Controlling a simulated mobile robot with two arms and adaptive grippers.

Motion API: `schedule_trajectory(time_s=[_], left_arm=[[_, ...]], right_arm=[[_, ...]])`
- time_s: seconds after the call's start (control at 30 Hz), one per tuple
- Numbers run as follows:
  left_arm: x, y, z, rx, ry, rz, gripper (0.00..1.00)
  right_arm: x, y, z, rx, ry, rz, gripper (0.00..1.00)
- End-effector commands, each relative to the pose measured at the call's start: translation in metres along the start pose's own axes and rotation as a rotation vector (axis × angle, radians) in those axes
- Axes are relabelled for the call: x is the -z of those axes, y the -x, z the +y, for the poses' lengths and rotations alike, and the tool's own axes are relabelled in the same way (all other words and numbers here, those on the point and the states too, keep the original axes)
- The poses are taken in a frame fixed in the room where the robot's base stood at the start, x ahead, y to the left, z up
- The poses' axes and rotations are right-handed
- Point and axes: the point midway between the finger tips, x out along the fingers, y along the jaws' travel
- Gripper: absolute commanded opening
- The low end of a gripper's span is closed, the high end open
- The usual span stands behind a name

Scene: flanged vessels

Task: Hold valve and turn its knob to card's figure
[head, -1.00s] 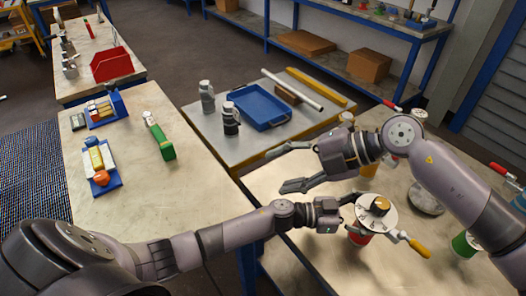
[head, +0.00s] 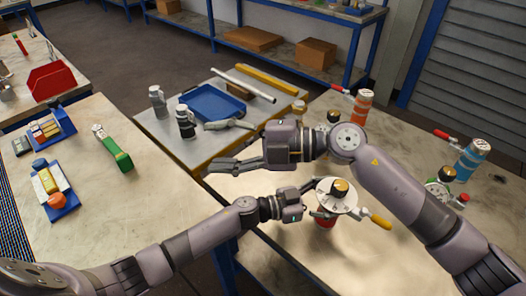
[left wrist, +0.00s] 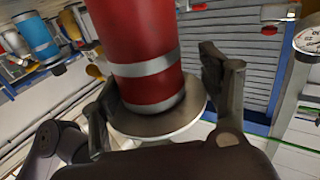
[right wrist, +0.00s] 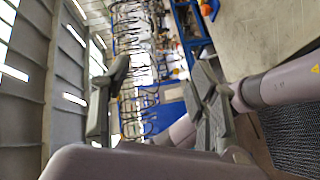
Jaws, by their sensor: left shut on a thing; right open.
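The valve has a red body (head: 325,221), a white marked disc (head: 337,196) on top, a dark knob with a golden top (head: 341,186) and a yellow handle (head: 380,221) to the right. My left gripper (head: 308,201) is shut on the valve at its disc. In the left wrist view its fingers (left wrist: 162,98) sit either side of the disc (left wrist: 180,122), by the red silver-banded body (left wrist: 145,50). My right gripper (head: 222,146) is open and empty, left of and beyond the valve. The right wrist view shows its fingers (right wrist: 157,95) apart. I cannot make out the card or disc markings.
An orange-banded vessel (head: 363,107) and a blue vessel (head: 471,160) with red handles stand at the back and right of the table. Another dial-topped valve (head: 438,191) is at the right. A blue tray (head: 217,103) lies on the lower table.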

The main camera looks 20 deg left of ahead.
Motion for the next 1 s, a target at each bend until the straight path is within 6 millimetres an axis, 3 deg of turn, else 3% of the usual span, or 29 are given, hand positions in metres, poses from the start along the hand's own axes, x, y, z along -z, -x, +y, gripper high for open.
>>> schedule_trajectory(time_s=[0.03, 0.27, 0.47, 0.57, 0.7, 0.9, 1.0], left_arm=[[-0.010, 0.002, 0.003, -0.003, 0.004, -0.017, 0.12], [-0.010, 0.003, 0.003, -0.003, 0.004, -0.018, 0.12], [-0.011, 0.003, 0.003, -0.003, 0.004, -0.018, 0.12], [-0.011, 0.003, 0.003, -0.003, 0.003, -0.018, 0.12], [-0.011, 0.003, 0.003, -0.003, 0.003, -0.018, 0.12], [-0.011, 0.002, 0.003, -0.002, 0.003, -0.018, 0.12], [-0.011, 0.002, 0.003, -0.002, 0.003, -0.018, 0.12]], right_arm=[[0.000, 0.000, -0.001, 0.001, 0.000, 0.000, 0.54], [-0.002, 0.003, -0.009, 0.082, 0.133, 0.001, 0.54], [-0.019, 0.032, -0.042, 0.408, 0.621, 0.057, 0.54], [-0.034, 0.062, -0.059, 0.623, 0.897, 0.139, 0.54], [-0.057, 0.119, -0.069, 0.922, 1.217, 0.317, 0.54], [-0.076, 0.200, -0.060, 1.255, 1.469, 0.628, 0.54], [-0.079, 0.229, -0.054, 1.351, 1.515, 0.753, 0.54]])
